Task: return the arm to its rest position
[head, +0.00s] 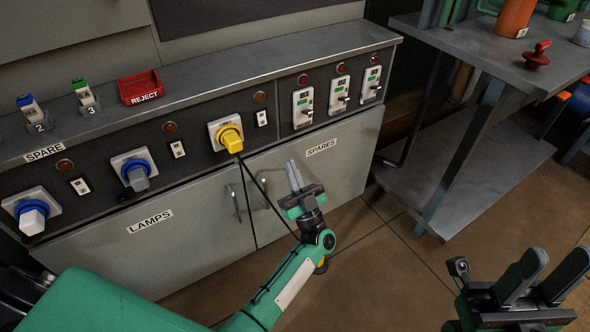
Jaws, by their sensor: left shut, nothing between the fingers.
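My left arm (290,275) is green and reaches in from the bottom left. Its gripper (293,176) is in front of the lower cabinet, near the SPARES door (335,150), with its two grey fingers pointing up and close together. The gripper is shut and empty. A black cable runs from the yellow plug (232,139) down behind the arm. My right gripper (545,275) is at the bottom right, its two dark fingers spread apart with nothing between them; it is open.
The panel has sockets with a blue-ringed grey plug (138,178) and a blue-ringed white plug (33,218). A red REJECT bin (141,88) sits on the ledge. A metal side table (490,50) stands at right. Floor between cabinet and table is clear.

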